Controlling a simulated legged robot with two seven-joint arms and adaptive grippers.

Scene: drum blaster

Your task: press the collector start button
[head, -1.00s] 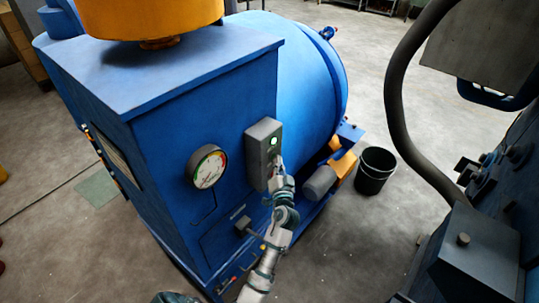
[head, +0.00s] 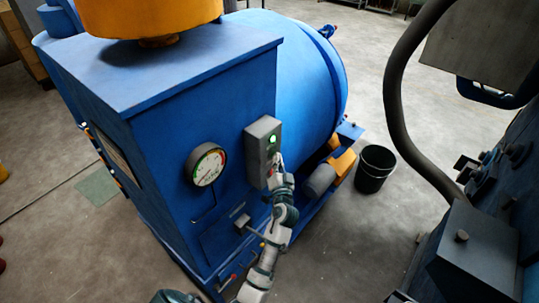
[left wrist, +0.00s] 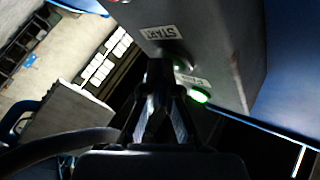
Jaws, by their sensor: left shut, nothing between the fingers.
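The grey control box (head: 256,152) is on the blue machine's side, right of the round gauge. Its green button (head: 272,139) is lit near the top, and a small red spot shows lower down. My left gripper (head: 279,160) is at the box's right edge, just below the green button. In the left wrist view its fingers (left wrist: 158,66) are shut and empty, with tips over the box face. A START label (left wrist: 161,33) is beside a dark round button (left wrist: 180,60) by the tips. The green light (left wrist: 199,96) glows beside them. I cannot tell whether the tips touch.
A round gauge (head: 206,165) sits left of the box. A blue drum (head: 290,75) lies behind it. A black bucket (head: 374,170) stands on the floor to the right. A dark machine with a thick hose (head: 398,110) fills the right side. Open floor lies between.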

